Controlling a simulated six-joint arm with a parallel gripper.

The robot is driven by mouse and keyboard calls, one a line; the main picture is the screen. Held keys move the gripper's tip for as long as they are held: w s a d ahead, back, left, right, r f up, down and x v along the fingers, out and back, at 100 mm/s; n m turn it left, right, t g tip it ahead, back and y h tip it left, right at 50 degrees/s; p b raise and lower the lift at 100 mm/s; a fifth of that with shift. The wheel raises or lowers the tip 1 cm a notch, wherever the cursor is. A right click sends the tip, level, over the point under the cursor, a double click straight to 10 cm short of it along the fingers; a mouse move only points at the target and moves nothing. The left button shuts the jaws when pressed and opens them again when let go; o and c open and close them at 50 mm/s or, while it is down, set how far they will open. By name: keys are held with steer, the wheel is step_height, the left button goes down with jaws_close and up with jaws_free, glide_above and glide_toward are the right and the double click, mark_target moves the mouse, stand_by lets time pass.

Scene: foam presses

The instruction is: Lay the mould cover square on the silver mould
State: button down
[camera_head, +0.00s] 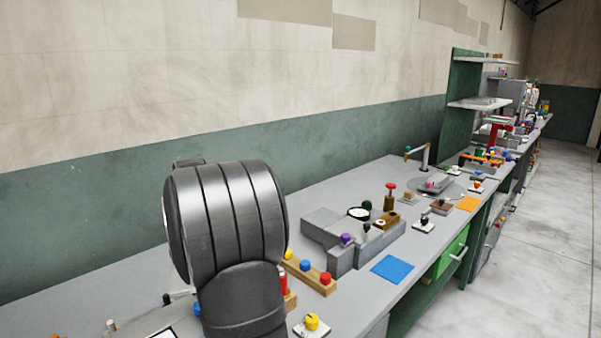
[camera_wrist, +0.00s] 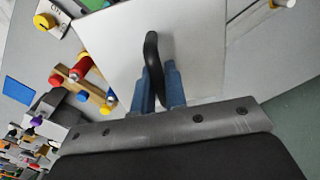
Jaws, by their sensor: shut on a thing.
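The mould cover (camera_wrist: 120,45) is a pale, flat plate with a black arched handle (camera_wrist: 151,50), in the upper middle of the wrist view. My gripper (camera_wrist: 160,75) has blue fingers shut on this handle. The plate's lower part is hidden behind the fingers and the gripper body. I cannot make out the silver mould in either view; it may be hidden under the cover or behind my arm. In the head view my arm hides the gripper. I cannot tell whether the cover touches anything below it.
A wooden strip with coloured knobs (camera_head: 313,276) lies right of my arm, also in the wrist view (camera_wrist: 92,91). A yellow-knobbed block (camera_head: 311,323) is near the front. Further along are a grey stepped block (camera_head: 340,262) and a blue square (camera_head: 392,269). The wall runs behind the bench.

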steer(key=w+d+r+m, duration=0.1)
steer(key=w+d+m, duration=0.1)
steer(key=d, duration=1)
steer(key=w+d+m, duration=0.1)
steer(key=w+d, duration=0.1)
steer(key=d, duration=1)
steer(key=s+a+n, duration=0.1)
steer(key=s+a, duration=0.1)
steer(key=a, duration=0.3)
steer(key=s+a+f+n, duration=0.1)
steer(key=a, duration=0.5)
steer(key=s+a+n, duration=0.2)
steer(key=a, duration=0.4)
steer(key=shift+s+a+f, duration=0.2)
steer(key=shift+s+a, duration=0.05)
steer(key=shift+s, duration=0.1)
steer(key=s+a+f+n, duration=0.2)
steer(key=s+a+n, duration=0.3)
steer(key=s+a, duration=0.8)
steer(key=shift+w+a+f, duration=0.15)
steer(key=shift+a+f, duration=0.1)
steer(key=shift+f, duration=0.9)
steer(key=shift+w+a+f, duration=0.2)
steer(key=shift+f, duration=0.95)
steer(key=shift+w+a+f, duration=0.15)
steer(key=shift+a+f, duration=0.1)
steer(key=shift+f, duration=0.9)
steer(key=shift+f, duration=0.6)
steer(key=c, duration=1.4)
jaws_free()
